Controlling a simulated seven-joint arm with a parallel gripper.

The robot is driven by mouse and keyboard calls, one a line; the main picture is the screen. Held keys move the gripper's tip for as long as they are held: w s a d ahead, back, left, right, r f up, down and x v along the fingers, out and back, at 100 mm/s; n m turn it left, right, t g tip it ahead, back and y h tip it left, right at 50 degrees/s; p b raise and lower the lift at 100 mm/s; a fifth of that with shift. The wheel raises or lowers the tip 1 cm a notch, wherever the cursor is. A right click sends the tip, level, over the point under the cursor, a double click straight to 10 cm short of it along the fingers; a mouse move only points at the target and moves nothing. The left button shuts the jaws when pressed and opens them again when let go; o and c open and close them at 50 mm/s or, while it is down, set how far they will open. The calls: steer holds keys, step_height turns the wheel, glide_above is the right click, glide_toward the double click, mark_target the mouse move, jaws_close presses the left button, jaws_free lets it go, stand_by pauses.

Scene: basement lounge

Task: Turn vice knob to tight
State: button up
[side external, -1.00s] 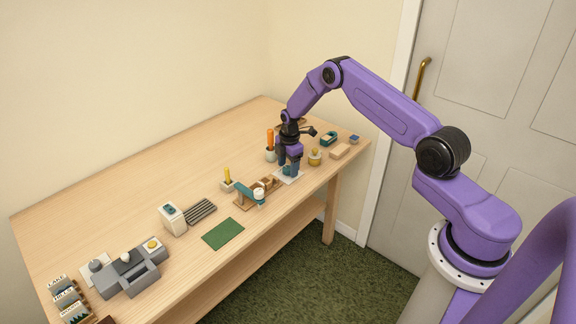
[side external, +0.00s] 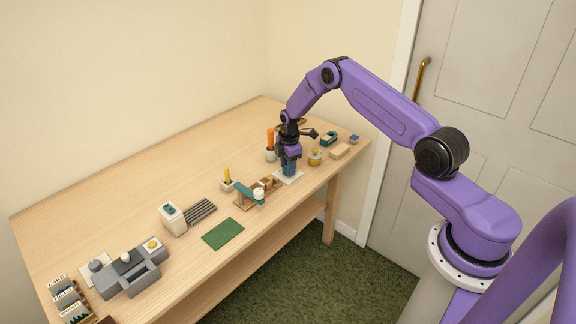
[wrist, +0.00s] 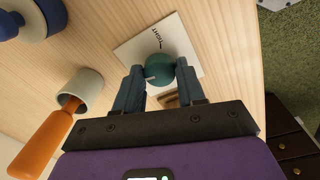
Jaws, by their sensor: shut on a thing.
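The vice knob is a round teal knob (wrist: 161,66) with a small pale mark on its side. It sits on a white plate (wrist: 133,49) that carries the word TIGHT, near the knob's far side in the wrist view. My gripper (wrist: 160,74) points down over the plate, with one blue finger on each side of the knob, shut on it. In the side view my gripper (side external: 289,172) stands upright at the white plate (side external: 296,178) and hides the knob. I cannot tell exactly how far the knob is turned.
An orange-handled tool in a pale cup (wrist: 83,90) stands close to my gripper. A teal-and-wood device (side external: 250,193) is on the left. The table's front edge is near.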

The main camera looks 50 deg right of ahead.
mark_target(284, 168)
steer(key=m, duration=0.6)
steer(key=shift+a, duration=0.1)
steer(key=m, duration=0.5)
steer(key=shift+w+m+g+h, duration=0.1)
steer(key=shift+m+g+h, duration=0.2)
steer(key=shift+m, duration=0.1)
steer(key=m, duration=1)
steer(key=shift+w+g, duration=0.1)
steer(key=shift+g, duration=0.2)
steer(key=shift+m, duration=0.4)
steer(key=o, duration=1.1)
steer(key=shift+c, duration=0.2)
step_height(284, 168, up, 17)
steer(key=shift+w+a+r, duration=0.2)
steer(key=shift+w+a, duration=0.1)
steer(key=shift+a, duration=0.1)
